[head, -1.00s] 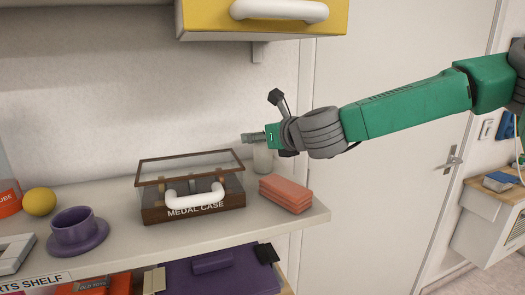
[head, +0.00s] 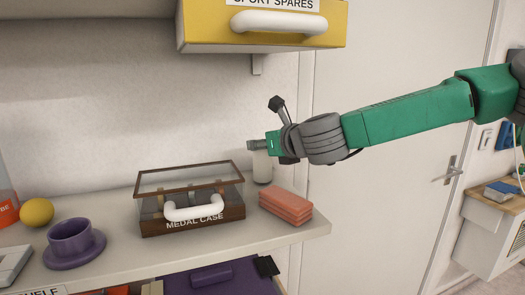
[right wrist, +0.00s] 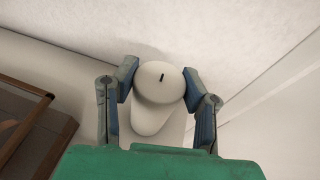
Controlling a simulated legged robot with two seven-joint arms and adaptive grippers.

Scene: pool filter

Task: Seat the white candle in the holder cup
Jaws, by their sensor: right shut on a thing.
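The white candle (head: 262,168) is upright at the back right of the shelf, behind the orange stack. In the right wrist view the candle (right wrist: 160,82) shows its round top and dark wick. My right gripper (right wrist: 158,85) is shut on the candle near its top, one finger on each side. In the head view the right gripper (head: 256,146) reaches in from the right. I cannot tell whether the candle's base touches the shelf. The purple holder cup (head: 71,240) stands on its saucer at the front left, well apart from the candle. My left gripper is out of view.
The medal case (head: 192,228) with a white handle stands between cup and candle. An orange stack (head: 286,208) lies near the right end of the shelf (head: 150,258). A yellow ball (head: 37,212) sits behind the cup. A yellow drawer (head: 210,32) hangs above.

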